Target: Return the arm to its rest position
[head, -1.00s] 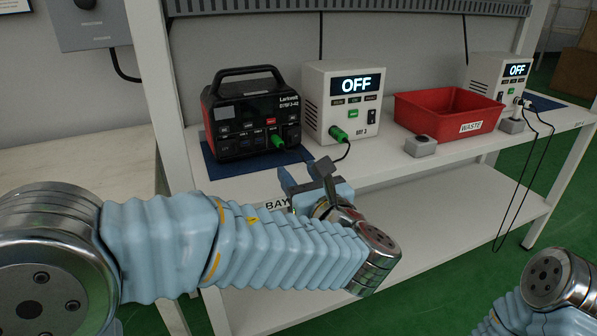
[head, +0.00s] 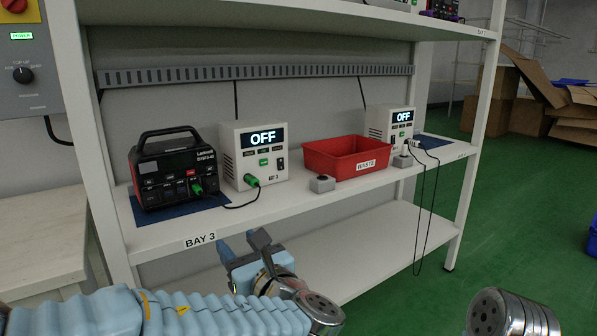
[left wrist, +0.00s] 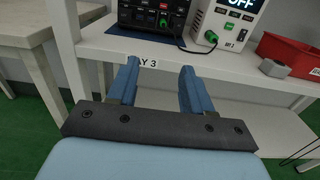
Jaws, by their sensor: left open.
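My left gripper (head: 248,250) is in front of the shelf's BAY 3 edge in the head view, below the level of the shelf top. In the left wrist view its two blue fingers (left wrist: 159,85) stand apart with nothing between them, and the BAY 3 label shows past them. My left arm (head: 190,312) runs along the bottom of the head view. Part of my right arm (head: 512,314) shows at the bottom right; its gripper is out of view.
The white shelf (head: 330,205) holds a black-and-red power station (head: 165,172), a white BAY 3 unit (head: 254,155) reading OFF, a red waste bin (head: 345,160), and a second OFF unit (head: 390,125). Cables hang at the right end. Green floor (head: 530,200) is open at right.

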